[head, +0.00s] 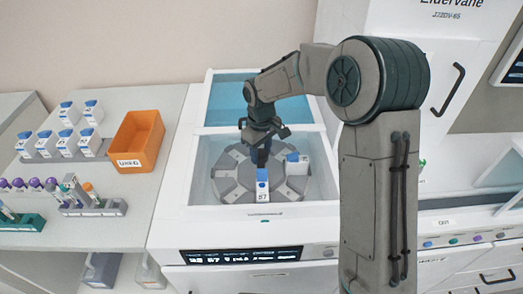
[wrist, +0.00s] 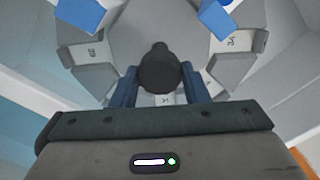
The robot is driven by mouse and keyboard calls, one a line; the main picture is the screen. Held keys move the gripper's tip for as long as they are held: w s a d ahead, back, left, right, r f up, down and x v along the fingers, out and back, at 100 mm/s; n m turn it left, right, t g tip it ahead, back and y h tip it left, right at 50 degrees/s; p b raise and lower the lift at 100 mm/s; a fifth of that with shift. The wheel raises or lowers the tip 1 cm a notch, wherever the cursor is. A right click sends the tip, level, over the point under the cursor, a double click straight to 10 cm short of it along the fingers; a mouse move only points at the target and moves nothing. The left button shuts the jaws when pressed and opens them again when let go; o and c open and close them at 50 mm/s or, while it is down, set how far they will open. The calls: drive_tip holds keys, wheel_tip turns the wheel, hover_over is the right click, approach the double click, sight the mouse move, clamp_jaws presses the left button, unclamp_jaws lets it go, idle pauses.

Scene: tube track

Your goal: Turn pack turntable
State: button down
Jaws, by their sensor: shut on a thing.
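The pack turntable (head: 228,168) is a round grey disc with several slots, set in a white-walled bay; its grey top also fills much of the wrist view (wrist: 150,22). A second blue-capped pack (head: 297,164) stands at the right. The gripper partly hides the disc's centre.
A blue-tinted bay (head: 228,100) lies behind the turntable. On the left counter are an orange bin (head: 138,140), several white packs (head: 68,140) and a grey tube rack (head: 95,208). A display panel (head: 240,256) is on the front edge.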

drive_tip(key=c, duration=0.8)
unclamp_jaws()
wheel_tip(320, 180, up, 14)
drive_tip(key=shift+f+b, duration=0.1)
drive_tip(key=shift+b, duration=0.2)
drive_tip(key=s+d+m+t, duration=0.1)
drive_tip(key=s+d+m, duration=0.2)
drive_tip(key=s+d, duration=0.3)
drive_tip(key=s+d+f+m+t, duration=0.1)
drive_tip(key=s+d+m, duration=0.2)
drive_tip(key=s+d, duration=0.3)
drive_tip(key=s+d+f+m+t, duration=0.1)
drive_tip(key=s+d+m, duration=0.3)
drive_tip(key=s, duration=0.8)
drive_tip(key=shift+s+d+f, duration=0.1)
drive_tip(key=shift+s+d, duration=0.1)
drive_tip(key=shift+d, duration=0.5)
drive_tip(key=shift+s+d, duration=0.15)
drive_tip(key=shift+d, duration=0.5)
